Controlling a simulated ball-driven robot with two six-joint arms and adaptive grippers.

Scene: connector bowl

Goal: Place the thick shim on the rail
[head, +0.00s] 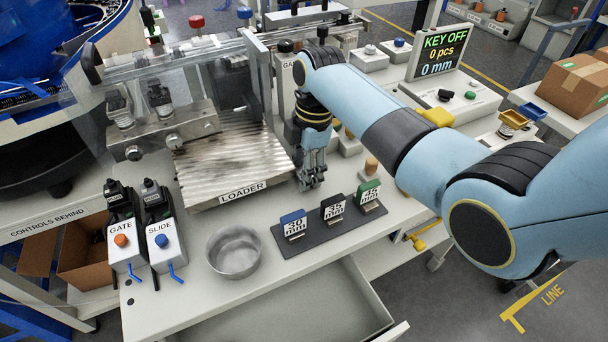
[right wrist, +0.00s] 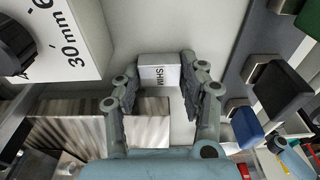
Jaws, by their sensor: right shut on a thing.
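My right gripper (head: 311,180) is low over the bench, just right of the ribbed loader plate (head: 232,160). In the right wrist view its fingers (right wrist: 157,88) are shut on a pale grey block marked SHIM (right wrist: 158,73), held near the fingertips. In the head view the shim cannot be made out at the fingers. The ribbed loader plate also shows in the right wrist view (right wrist: 75,135), left of the fingers. I cannot tell which part is the rail. My left gripper is out of view.
A black stand with 30, 35 and 45 mm tags (head: 333,223) lies in front of the gripper. A metal bowl (head: 235,252) is left of it, with GATE (head: 124,240) and SLIDE (head: 163,238) controls beyond. A display (head: 442,54) reads KEY OFF. A drawer (head: 300,310) hangs open.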

